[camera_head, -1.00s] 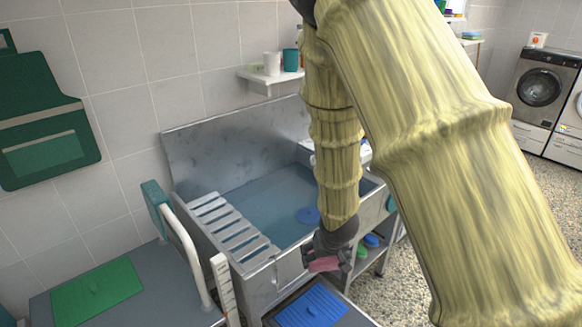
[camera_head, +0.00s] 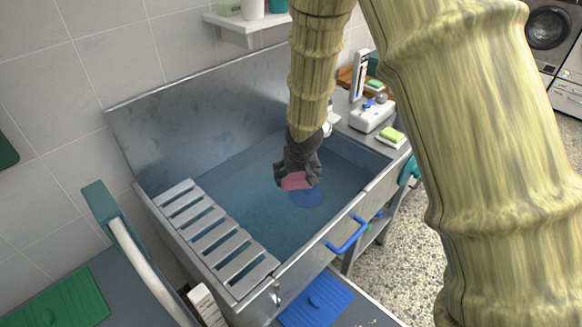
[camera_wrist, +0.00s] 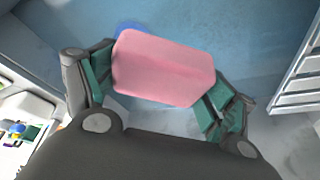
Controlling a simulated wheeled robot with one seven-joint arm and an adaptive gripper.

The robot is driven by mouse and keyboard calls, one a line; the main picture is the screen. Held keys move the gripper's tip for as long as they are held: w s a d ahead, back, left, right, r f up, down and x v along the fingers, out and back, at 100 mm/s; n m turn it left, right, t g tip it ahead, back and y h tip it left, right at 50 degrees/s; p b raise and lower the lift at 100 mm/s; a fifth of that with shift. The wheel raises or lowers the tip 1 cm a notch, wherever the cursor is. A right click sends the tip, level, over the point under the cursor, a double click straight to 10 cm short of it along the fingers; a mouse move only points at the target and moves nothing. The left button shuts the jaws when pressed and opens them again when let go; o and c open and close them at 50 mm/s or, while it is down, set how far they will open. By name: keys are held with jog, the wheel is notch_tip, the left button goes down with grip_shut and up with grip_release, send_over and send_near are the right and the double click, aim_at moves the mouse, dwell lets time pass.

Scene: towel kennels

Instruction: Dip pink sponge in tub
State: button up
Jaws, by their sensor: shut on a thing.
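My gripper (camera_head: 297,180) is shut on the pink sponge (camera_head: 296,181) and points down over the metal tub (camera_head: 270,268). In the wrist view the sponge (camera_wrist: 165,68) sits between the two fingers (camera_wrist: 160,90), its broad face towards the camera. Blue-tinted water (camera_head: 245,187) lies in the tub, with a round blue disc (camera_head: 308,197) at its bottom just beside the sponge in the head view. The sponge appears above the water; the exact gap cannot be told.
A slatted metal rack (camera_head: 213,232) lies across the tub's left end. A blue handle (camera_head: 348,235) sticks out at the front. A shelf (camera_head: 245,24) hangs above the backsplash.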

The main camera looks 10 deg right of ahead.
jog(key=w+m+b, duration=0.1)
jog(key=w+b, duration=0.2)
jog(key=w, duration=0.4)
notch_tip(320, 180, down, 20)
jog(key=s+b, duration=0.1)
jog(key=b, duration=1.3)
jog(key=shift+r+h+b, duration=0.15)
jog(key=shift+h+b, duration=0.15)
jog(key=shift+b, duration=0.1)
jog(key=shift+a, duration=0.1)
dwell(0.6)
notch_tip(320, 180, up, 13)
jog(key=p, duration=1)
dwell(0.4)
jog(key=shift+r, duration=0.1)
dwell(1.0)
jog(key=shift+r+p, duration=2.35)
jog(key=shift+r, duration=0.65)
